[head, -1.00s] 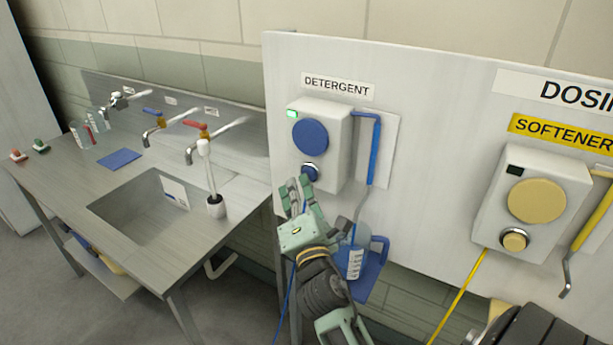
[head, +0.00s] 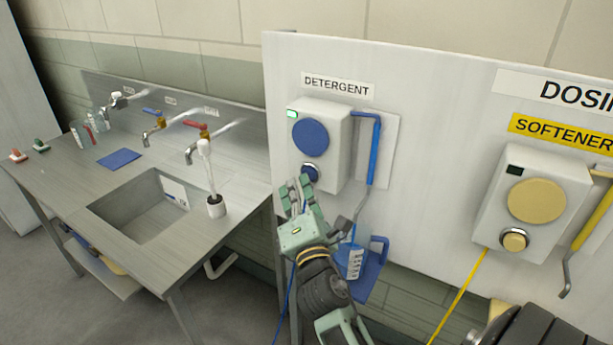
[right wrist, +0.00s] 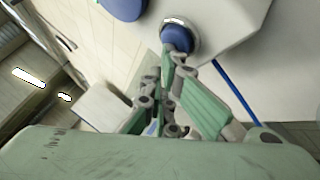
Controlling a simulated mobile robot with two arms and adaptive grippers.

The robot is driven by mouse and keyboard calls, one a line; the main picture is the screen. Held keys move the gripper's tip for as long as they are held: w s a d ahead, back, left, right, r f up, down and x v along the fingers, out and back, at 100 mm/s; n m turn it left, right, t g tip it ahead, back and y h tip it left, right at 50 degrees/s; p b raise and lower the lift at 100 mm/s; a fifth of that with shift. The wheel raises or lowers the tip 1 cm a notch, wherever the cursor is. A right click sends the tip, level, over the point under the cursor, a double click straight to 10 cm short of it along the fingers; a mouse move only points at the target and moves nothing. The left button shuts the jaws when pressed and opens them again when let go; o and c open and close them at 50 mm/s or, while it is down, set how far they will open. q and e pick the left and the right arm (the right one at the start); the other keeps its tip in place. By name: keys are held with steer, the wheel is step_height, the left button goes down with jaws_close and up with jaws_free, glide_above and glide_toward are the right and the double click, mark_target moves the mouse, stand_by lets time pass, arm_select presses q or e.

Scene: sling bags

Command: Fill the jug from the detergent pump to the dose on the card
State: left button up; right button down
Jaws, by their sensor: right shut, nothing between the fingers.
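The detergent pump (head: 324,130) is a white box on the board with a large blue disc, a lit green lamp and a blue push button (head: 310,171). My right gripper (head: 305,182) is shut and empty, its fingertips at this button. In the right wrist view the fingertips (right wrist: 168,62) meet the lower edge of the button (right wrist: 178,38); how far it is pressed I cannot tell. The jug (head: 356,263), clear with a white scale label, stands on a blue holder under the grey spout (head: 360,203). A thin blue streak shows below the spout, and blue shows inside the jug. My left gripper is out of view.
A softener pump (head: 535,200) with yellow parts is on the board at right. At left a steel counter holds a sink (head: 145,215), taps, a blue cloth (head: 119,158), a brush in a pot (head: 215,206) and a white card (head: 174,192), too small to read.

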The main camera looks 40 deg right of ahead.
stand_by(0.8)
steer(key=shift+s+a, duration=0.35)
steer(key=shift+a, duration=0.5)
steer(key=a, duration=0.1)
steer(key=s+a+b, duration=0.1)
steer(key=a, duration=0.1)
steer(key=s+a+b, duration=0.1)
steer(key=shift+a+f, duration=0.15)
steer(key=shift+a, duration=0.2)
steer(key=shift+d, duration=0.1)
